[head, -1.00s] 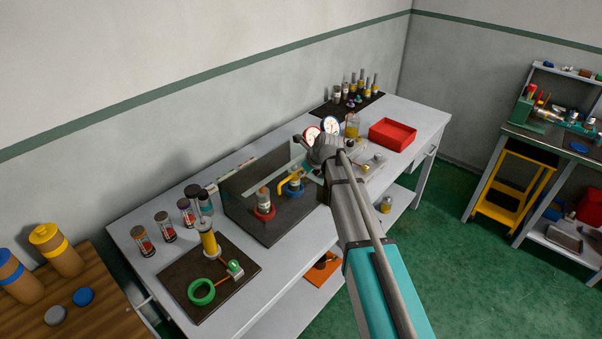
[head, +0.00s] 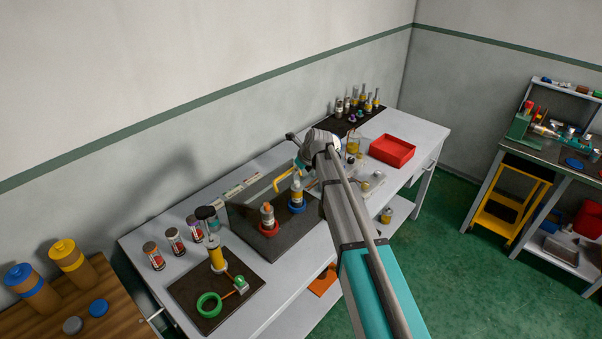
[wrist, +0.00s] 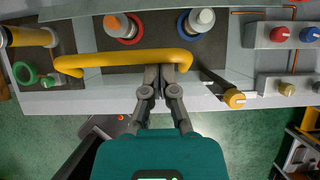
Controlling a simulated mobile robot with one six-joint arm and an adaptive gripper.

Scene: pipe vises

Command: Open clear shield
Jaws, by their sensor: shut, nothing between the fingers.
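The clear shield is hard to make out, and I cannot tell its exact edges. Its yellow bar handle (wrist: 120,60) crosses the left and middle of the wrist view; it also shows in the head view (head: 284,178), above the dark mat. My gripper (wrist: 166,72) is shut and empty, its fingertips at the right part of the handle; I cannot tell whether they touch it. In the head view my gripper (head: 298,150) is partly hidden behind my wrist. Below the handle stand a bottle in a red ring (head: 268,226) and one in a blue ring (head: 297,206).
A yellow knob (wrist: 234,98) is right of my fingers. A panel with red and blue knobs (wrist: 280,33) is further right. A yellow cylinder (head: 216,256) and green ring (head: 209,305) are at the bench's left. A red tray (head: 392,150) stands at its far end.

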